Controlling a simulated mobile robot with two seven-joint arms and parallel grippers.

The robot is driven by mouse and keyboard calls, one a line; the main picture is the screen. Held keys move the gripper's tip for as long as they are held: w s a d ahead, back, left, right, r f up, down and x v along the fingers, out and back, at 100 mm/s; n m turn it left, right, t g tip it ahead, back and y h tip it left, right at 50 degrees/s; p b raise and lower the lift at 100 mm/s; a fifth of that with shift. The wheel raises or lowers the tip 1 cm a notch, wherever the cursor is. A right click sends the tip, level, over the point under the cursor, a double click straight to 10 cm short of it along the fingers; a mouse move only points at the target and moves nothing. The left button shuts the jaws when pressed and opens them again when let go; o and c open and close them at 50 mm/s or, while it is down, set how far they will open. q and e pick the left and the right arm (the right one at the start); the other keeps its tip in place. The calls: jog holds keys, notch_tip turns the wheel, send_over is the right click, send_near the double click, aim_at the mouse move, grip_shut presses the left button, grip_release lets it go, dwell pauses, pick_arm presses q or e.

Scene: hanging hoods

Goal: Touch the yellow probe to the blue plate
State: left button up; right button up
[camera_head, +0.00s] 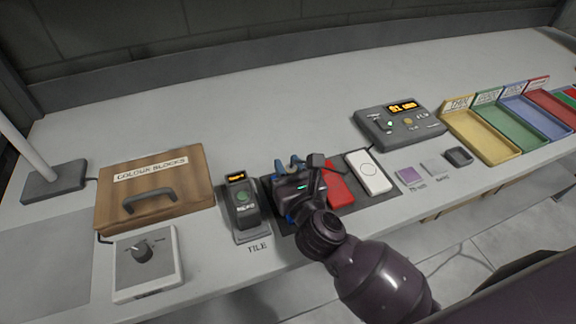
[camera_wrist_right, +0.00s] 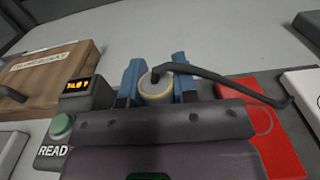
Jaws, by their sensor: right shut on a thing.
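My right gripper (camera_head: 289,165) is over the left part of a dark mat (camera_head: 384,203). Its blue fingers are shut on a round, pale-yellow-rimmed probe, whose top (camera_wrist_right: 156,85) shows between them in the wrist view. A black cable (camera_wrist_right: 215,78) runs from the probe to the right. The blue plate is not clearly visible; a small blue patch shows below the gripper in the head view, but I cannot tell if it is the plate. The probe's tip is hidden, so contact cannot be seen. My left gripper is not in view.
A red plate (camera_head: 341,193) and a white plate (camera_head: 368,171) lie right of the gripper. A READ reader (camera_head: 242,205) stands close left. Further left are a wooden case (camera_head: 180,201) and a dial box (camera_head: 160,275). A grey meter (camera_head: 372,120) and coloured trays (camera_head: 475,143) stand right.

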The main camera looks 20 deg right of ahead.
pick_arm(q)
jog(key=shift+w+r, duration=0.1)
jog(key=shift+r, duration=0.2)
pick_arm(e)
jog(key=shift+f, duration=0.15)
dwell(0.4)
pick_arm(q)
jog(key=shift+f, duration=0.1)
pick_arm(e)
jog(key=shift+f, duration=0.2)
dwell(0.5)
jog(key=shift+r+p, duration=0.8)
jog(key=shift+r, duration=0.05)
jog(key=shift+r+p, duration=0.55)
jog(key=shift+r, duration=0.1)
jog(key=shift+r+p, duration=0.4)
pick_arm(q)
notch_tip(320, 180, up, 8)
jog(key=p, duration=0.4)
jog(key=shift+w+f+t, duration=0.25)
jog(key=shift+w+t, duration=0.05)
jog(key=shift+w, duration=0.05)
pick_arm(e)
notch_tip(320, 180, up, 4)
jog(key=shift+f, duration=0.1)
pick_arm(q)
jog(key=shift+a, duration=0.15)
